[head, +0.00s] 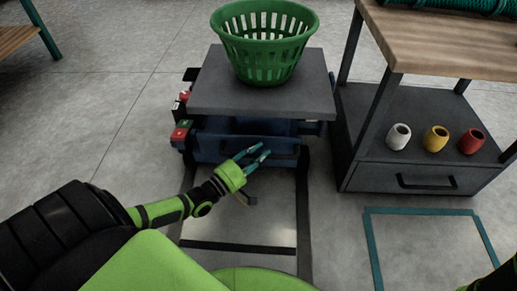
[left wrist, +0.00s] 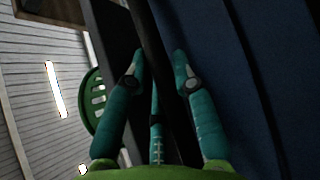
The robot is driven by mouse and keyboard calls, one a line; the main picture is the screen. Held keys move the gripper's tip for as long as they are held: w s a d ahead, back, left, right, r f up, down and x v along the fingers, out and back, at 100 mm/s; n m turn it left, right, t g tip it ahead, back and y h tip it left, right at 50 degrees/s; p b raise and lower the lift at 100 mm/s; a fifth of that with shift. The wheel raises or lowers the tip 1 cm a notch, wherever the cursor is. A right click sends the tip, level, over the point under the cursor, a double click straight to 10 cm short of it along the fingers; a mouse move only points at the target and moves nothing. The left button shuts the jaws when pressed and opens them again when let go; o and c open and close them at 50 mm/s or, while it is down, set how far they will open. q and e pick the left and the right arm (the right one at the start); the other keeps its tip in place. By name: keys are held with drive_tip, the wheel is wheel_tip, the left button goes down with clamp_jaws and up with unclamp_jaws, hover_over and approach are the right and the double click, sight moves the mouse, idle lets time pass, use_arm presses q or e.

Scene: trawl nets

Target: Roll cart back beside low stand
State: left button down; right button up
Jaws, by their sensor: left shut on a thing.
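The cart has a dark grey top (head: 215,92) and a blue body (head: 212,148). It stands ahead of me, just left of a low stand with a wooden top (head: 440,48) and a dark lower shelf. A narrow gap or light contact lies between them; I cannot tell which. My left gripper (head: 258,157) is at the cart's near side. In the left wrist view the fingers (left wrist: 158,70) close around a dark handle bar (left wrist: 170,75), with the blue body beside it. My right gripper is out of view.
A green basket (head: 262,45) sits on the cart top. White (head: 399,137), yellow (head: 435,139) and red (head: 471,141) pots stand on the stand's lower shelf. Dark tape (head: 238,248) and a teal outline (head: 375,250) mark the floor. Open floor lies left of the cart.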

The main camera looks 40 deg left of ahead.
use_arm(q)
drive_tip(key=shift+w+a, duration=0.15)
drive_tip(key=shift+w, duration=0.05)
drive_tip(key=shift+w+a+r, duration=0.1)
drive_tip(key=c, duration=1)
unclamp_jaws()
drive_tip(key=v, duration=1.2)
